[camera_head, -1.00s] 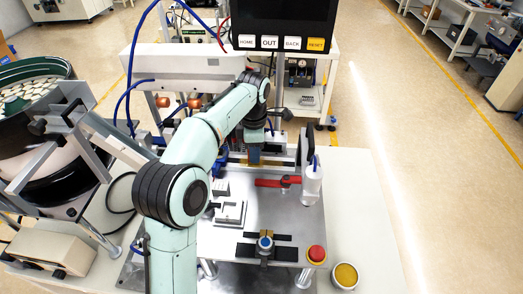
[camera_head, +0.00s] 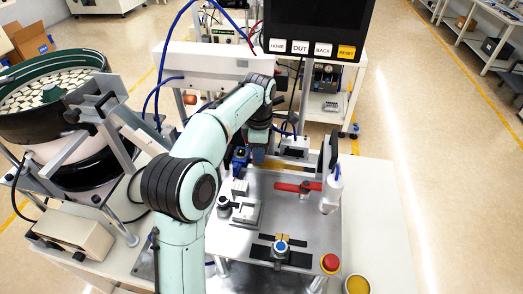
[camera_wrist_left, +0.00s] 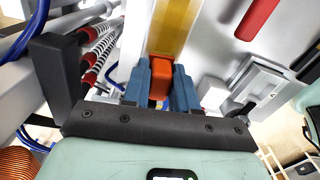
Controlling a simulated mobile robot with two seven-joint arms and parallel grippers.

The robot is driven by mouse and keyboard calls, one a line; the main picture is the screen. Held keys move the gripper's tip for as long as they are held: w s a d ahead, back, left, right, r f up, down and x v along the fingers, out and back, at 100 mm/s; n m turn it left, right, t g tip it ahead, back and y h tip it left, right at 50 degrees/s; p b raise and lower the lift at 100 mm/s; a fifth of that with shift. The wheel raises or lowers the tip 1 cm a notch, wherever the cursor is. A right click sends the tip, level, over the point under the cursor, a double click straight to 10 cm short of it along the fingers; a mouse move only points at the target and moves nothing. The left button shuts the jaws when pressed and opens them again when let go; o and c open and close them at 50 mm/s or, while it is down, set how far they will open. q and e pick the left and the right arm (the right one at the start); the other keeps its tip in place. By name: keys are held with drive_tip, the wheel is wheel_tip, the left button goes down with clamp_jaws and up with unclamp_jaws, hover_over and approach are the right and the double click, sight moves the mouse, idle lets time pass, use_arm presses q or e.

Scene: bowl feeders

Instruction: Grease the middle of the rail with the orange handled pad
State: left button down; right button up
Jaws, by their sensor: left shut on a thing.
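My left gripper (camera_wrist_left: 160,88) is shut on the orange handle (camera_wrist_left: 160,82) of the pad, between its two blue-grey fingers. In the head view the left gripper (camera_head: 258,157) is at the far side of the steel plate, small and partly behind my arm. A yellow-brown strip (camera_wrist_left: 175,30), which looks like the rail, runs straight ahead of the handle in the wrist view. The pad's underside is hidden, so I cannot tell whether it touches the strip. My right gripper is not in view.
A red-handled tool (camera_head: 298,187) and a white bottle (camera_head: 331,192) are on the steel plate's right side. A grey block fixture (camera_wrist_left: 258,85) stands close right of the fingers. A red button (camera_head: 330,262) and a yellow-topped tin (camera_head: 357,285) are at the front right.

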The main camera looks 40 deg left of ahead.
use_arm(q)
drive_tip(key=shift+w+d+p, duration=0.15)
drive_tip(key=shift+w+d, duration=0.25)
drive_tip(key=shift+d, duration=0.45)
drive_tip(key=shift+w+d+p, duration=0.2)
drive_tip(key=shift+w+d, duration=0.25)
drive_tip(key=shift+d, duration=0.45)
drive_tip(key=shift+w+d+p, duration=0.15)
drive_tip(key=shift+w+d, duration=0.25)
drive_tip(key=shift+d, duration=0.45)
drive_tip(key=shift+w+d, duration=0.4)
drive_tip(key=shift+d, duration=0.2)
drive_tip(key=shift+w+d, duration=0.15)
drive_tip(key=shift+d, duration=0.5)
drive_tip(key=shift+w+d+f+p, duration=0.15)
drive_tip(key=shift+w+d+p, duration=0.35)
drive_tip(key=shift+d, duration=0.35)
drive_tip(key=shift+w+d, duration=0.25)
drive_tip(key=shift+d, duration=0.5)
drive_tip(key=shift+w+d, duration=0.5)
drive_tip(key=shift+d, duration=0.35)
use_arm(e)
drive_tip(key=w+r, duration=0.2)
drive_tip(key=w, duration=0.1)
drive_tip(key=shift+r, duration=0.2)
use_arm(q)
wheel_tip(320, 180, up, 6)
